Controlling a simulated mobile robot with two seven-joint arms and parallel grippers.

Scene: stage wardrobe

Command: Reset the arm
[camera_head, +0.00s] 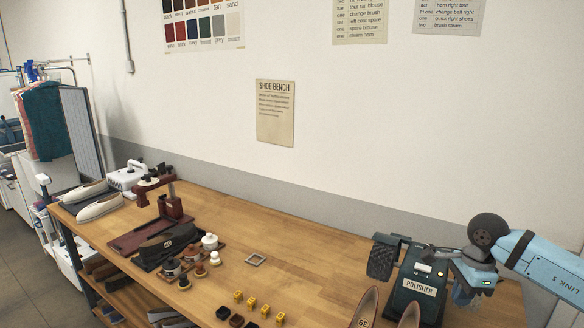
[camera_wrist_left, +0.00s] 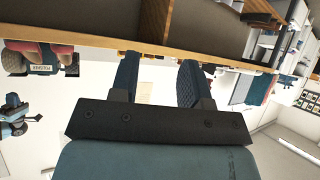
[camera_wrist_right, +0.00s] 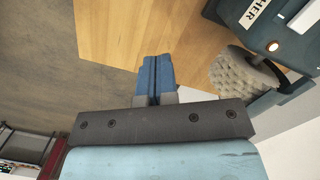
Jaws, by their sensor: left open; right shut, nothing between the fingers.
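My right arm (camera_head: 540,262) reaches in from the right in the head view, beside the polisher. In the right wrist view my right gripper (camera_wrist_right: 158,65) is shut and empty, its fingers seen against the wooden bench top. The grey fluffy buff of the polisher is just to the right of it there. My left gripper (camera_wrist_left: 158,65) is open and empty in the left wrist view, with the bench edge beyond its fingertips. My left arm is not in the head view.
A white wall stands behind. The middle of the bench top is mostly clear.

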